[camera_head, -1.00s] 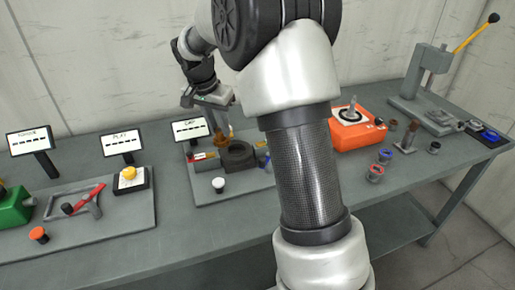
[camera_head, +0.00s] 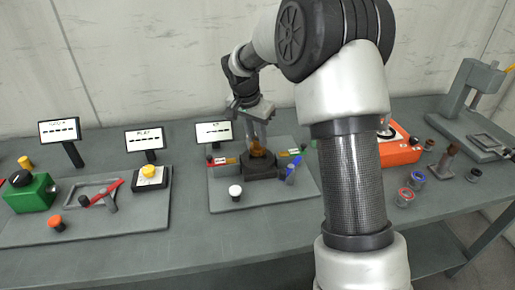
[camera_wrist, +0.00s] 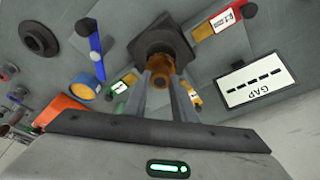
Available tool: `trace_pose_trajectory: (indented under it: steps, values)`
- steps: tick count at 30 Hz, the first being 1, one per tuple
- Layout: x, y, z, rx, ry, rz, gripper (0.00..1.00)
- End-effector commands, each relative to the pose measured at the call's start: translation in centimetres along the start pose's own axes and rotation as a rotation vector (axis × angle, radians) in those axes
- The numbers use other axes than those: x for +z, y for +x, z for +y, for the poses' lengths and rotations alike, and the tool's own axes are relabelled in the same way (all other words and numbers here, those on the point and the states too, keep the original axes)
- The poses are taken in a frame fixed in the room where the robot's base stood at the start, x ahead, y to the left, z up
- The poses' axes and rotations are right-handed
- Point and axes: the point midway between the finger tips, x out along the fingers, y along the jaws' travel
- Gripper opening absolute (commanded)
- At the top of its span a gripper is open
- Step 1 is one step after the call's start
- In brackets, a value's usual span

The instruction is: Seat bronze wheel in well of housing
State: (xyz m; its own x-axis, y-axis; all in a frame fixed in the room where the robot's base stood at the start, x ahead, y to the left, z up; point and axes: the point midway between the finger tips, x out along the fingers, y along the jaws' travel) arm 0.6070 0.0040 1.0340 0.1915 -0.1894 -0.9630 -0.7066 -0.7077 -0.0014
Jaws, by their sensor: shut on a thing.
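My gripper (camera_head: 258,143) is shut on the bronze wheel (camera_head: 257,152) and points down over the dark housing (camera_head: 260,170). In the wrist view the bronze wheel (camera_wrist: 165,72) lies between the two finger ends (camera_wrist: 162,85). The dark, square-based housing (camera_wrist: 160,38) is just beyond the wheel. The wheel is at or just above the top of the housing. I cannot tell whether it touches the housing or is inside the well, as the wheel and fingers cover the opening.
The housing stands on a grey base plate (camera_head: 222,202) with a white knob (camera_head: 235,191) in front. A GAP sign (camera_head: 214,132) is behind. Coloured tags and a blue-handled part (camera_head: 291,174) sit close beside the housing. An orange box (camera_head: 400,152) is to the right.

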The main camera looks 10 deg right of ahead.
Motion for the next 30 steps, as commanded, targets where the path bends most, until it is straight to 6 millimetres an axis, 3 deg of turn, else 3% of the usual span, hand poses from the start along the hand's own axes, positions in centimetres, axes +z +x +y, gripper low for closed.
trace_pose_trajectory:
  steps: [7,19,20,22,23,30]
  values:
    - [1.1,3.7,0.0,0.001,0.0,-0.002,0.0]
    - [1.3,4.5,0.0,0.0,0.0,0.0,0.0]
    - [1.3,4.4,0.1,0.001,0.0,-0.001,0.27]
    - [1.2,4.3,0.1,0.001,0.0,-0.001,0.39]
    - [1.2,4.4,0.1,0.001,0.0,-0.001,0.43]
    - [1.2,4.3,0.1,0.001,0.0,-0.001,0.43]
